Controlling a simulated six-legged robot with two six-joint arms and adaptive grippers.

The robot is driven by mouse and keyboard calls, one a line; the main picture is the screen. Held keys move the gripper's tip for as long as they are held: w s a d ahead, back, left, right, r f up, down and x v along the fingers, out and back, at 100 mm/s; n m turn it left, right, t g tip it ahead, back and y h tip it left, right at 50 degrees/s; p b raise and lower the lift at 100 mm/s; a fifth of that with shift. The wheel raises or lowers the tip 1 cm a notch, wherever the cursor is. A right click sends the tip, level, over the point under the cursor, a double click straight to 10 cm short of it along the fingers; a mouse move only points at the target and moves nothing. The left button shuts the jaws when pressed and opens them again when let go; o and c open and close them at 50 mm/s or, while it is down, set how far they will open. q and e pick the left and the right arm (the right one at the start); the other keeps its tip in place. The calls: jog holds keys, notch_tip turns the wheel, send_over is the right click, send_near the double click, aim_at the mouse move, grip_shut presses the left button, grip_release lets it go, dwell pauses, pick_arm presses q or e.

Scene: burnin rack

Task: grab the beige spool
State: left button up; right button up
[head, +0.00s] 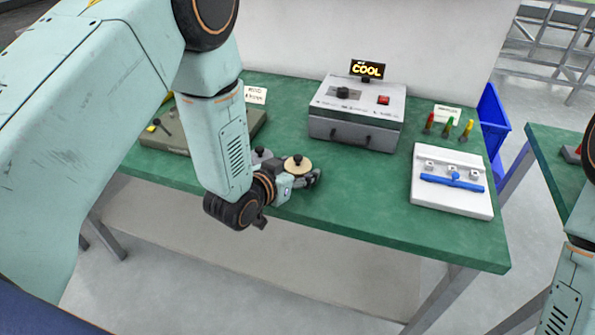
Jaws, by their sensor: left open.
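The beige spool (297,163) is a flat round disc with a small dark knob on top. It sits near the front edge of the green table, left of the table's middle. My left gripper (314,178) is low over the table's front edge, open, right at the near side of the spool. It hides the spool's lower part, and I cannot tell whether the fingers touch it. My right arm shows at the right edge, but its gripper is out of view.
A grey knobbed piece (262,155) stands just left of the spool, partly hidden. A grey box (355,128) with a COOL sign (367,69) stands behind. A white fixture (452,200) with a blue bar lies right. The green table (365,190) is clear between them.

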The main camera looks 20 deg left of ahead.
pick_arm(q)
jog(key=shift+w+d+r, duration=0.1)
jog(key=shift+d, duration=0.2)
jog(key=shift+w+a, duration=0.15)
jog(key=c, duration=0.8)
jog(key=shift+c, duration=0.7)
